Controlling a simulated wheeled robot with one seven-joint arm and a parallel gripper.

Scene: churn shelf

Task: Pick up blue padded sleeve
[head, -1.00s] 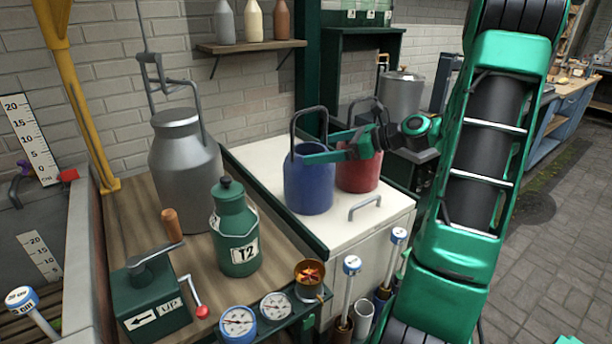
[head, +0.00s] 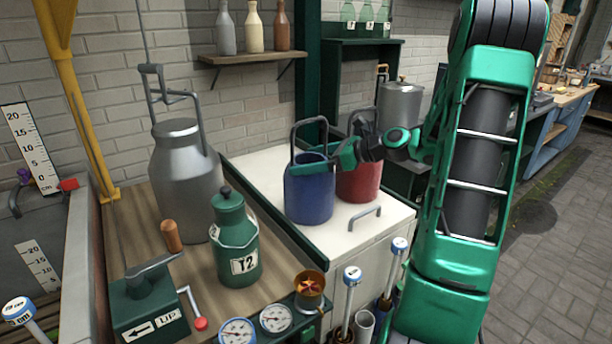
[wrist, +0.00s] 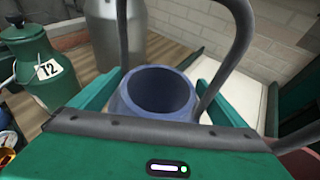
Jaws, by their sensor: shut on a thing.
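The blue padded sleeve (head: 309,192) is an open-topped blue cylinder with a tall dark handle, upright at the white cabinet top (head: 256,167). My gripper (head: 311,163) reaches in from the right and is shut on the sleeve near its rim. In the wrist view, the sleeve (wrist: 157,92) sits between my two green fingers, its mouth open and dark inside. Its handle rises on both sides. I cannot tell whether its base touches the cabinet top.
A red sleeve (head: 359,182) with a handle stands just behind, to the right. A grey metal churn (head: 184,180) and a green T2 can (head: 235,240) stand on the wooden bench at left. Gauges and blue-topped rods line the front. The cabinet's left strip is clear.

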